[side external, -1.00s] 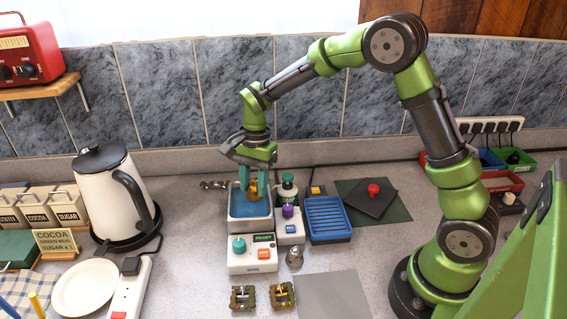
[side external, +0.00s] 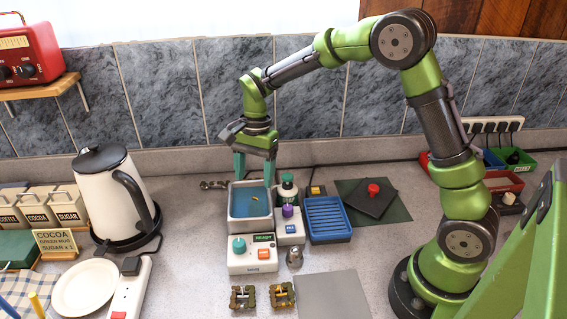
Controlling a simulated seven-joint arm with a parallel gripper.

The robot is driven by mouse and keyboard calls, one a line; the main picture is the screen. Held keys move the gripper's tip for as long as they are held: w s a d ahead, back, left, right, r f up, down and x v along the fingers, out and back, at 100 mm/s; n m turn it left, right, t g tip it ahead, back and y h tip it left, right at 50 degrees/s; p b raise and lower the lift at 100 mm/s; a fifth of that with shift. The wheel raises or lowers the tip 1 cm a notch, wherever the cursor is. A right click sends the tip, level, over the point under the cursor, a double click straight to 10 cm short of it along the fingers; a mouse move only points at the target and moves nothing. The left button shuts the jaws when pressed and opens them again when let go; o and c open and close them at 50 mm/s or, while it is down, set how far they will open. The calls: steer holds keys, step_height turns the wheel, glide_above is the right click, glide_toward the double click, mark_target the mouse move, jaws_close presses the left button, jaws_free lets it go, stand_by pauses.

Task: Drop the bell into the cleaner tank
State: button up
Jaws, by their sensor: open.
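The cleaner tank (side external: 236,222) is an open grey metal basin with blue liquid, set in a white unit with a teal knob and an orange button. A small gold patch, which looks like the bell (side external: 255,198), shows in the blue liquid; most of it seems to be under the surface. My gripper (side external: 254,180) is above the back part of the tank, pointing down, with its teal fingers apart and nothing between them.
A blue ribbed tray (side external: 328,219) and a green-capped bottle (side external: 287,187) stand right of the tank. A small silver piece (side external: 294,257) and two buckle-like pieces (side external: 282,295) are in front. A white kettle (side external: 107,190) stands left. A grey mat (side external: 333,296) lies bare.

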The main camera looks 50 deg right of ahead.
step_height(320, 180, up, 14)
steer(key=d, duration=0.2)
steer(key=shift+w, duration=0.3)
steer(key=shift+f, duration=0.1)
steer(key=s+a+n+t, duration=0.1)
steer(key=s+n+t, duration=0.6)
steer(key=s, duration=1.4)
steer(key=n, duration=0.4)
steer(key=shift+a+f+t, duration=0.3)
